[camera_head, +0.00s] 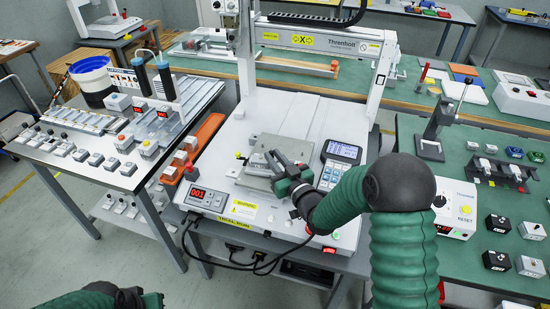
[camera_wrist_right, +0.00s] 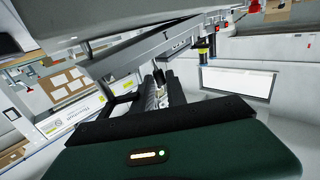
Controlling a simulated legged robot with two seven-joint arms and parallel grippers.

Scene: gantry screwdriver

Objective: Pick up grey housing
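My right gripper (camera_head: 275,162) is low over a grey metal fixture plate (camera_head: 254,182) on the white gantry screwdriver machine. In the right wrist view its fingers (camera_wrist_right: 164,92) sit close to grey surfaces, partly in shadow. Whether a grey housing is between them is hidden. Several small grey block-shaped parts, such as one at the front (camera_head: 95,159), stand in rows on the left table; I cannot tell if one is the housing. My left gripper (camera_head: 130,298) is at the bottom left edge, partly cut off, away from the fixture.
A keypad unit (camera_head: 340,152) stands right of the fixture. A red counter display (camera_head: 198,196) is at the machine's front left. The gantry frame (camera_head: 246,75) rises behind. An orange rail (camera_head: 204,138) lies to the left. The green right table (camera_head: 462,243) holds several boxes.

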